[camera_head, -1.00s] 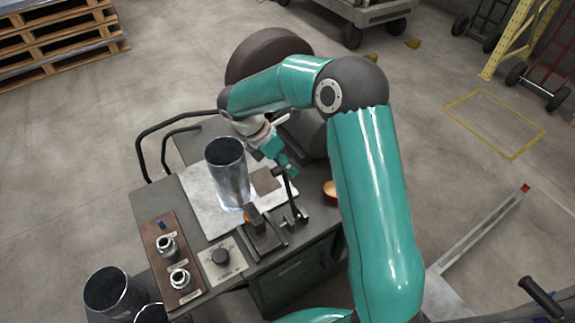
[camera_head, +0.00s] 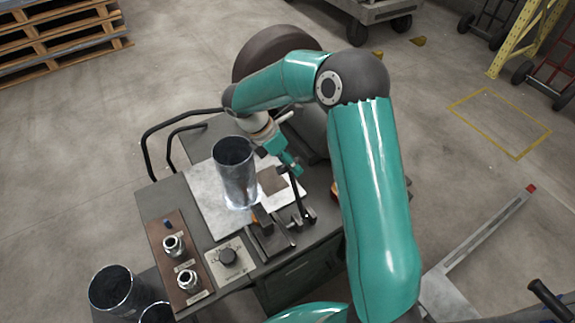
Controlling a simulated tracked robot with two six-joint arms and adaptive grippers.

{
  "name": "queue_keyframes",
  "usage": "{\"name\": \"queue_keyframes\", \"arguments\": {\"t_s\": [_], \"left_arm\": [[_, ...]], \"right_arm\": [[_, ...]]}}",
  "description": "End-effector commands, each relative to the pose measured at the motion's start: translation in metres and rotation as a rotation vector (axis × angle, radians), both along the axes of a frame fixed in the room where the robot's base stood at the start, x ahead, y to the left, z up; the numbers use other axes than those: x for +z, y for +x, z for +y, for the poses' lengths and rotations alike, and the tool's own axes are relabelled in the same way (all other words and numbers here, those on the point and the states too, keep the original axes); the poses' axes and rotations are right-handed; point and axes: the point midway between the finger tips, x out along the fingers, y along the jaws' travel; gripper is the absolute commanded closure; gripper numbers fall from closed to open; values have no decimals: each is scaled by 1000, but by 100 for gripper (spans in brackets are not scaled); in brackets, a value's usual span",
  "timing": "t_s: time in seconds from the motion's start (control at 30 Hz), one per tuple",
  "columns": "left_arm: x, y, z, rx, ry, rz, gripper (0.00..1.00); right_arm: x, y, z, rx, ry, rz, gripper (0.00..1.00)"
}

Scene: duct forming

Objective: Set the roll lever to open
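A thin dark lever (camera_head: 296,194), which I take to be the roll lever, stands up from a dark bracket at the right front of the workbench. It leans slightly, its top to the left. My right gripper (camera_head: 290,163), with teal fingers, is at the top of the lever, very close to or touching it. I cannot tell whether its fingers are closed around the lever. A shiny metal duct cylinder (camera_head: 236,175) stands upright on a light plate (camera_head: 208,198) left of the gripper. My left gripper is not in view.
Metal cylinders (camera_head: 113,289) stand at the lower left. My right arm hides the bench's right side.

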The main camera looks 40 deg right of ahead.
Motion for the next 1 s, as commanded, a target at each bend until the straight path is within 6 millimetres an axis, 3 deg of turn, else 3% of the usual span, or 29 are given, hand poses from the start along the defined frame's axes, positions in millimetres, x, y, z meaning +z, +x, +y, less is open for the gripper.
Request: {"name": "queue_keyframes", "arguments": {"t_s": [0.47,1.0], "left_arm": [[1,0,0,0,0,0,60],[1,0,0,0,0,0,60]], "right_arm": [[10,1,0,-7,-2,3,50],[92,40,31,-5,0,2,50]]}}
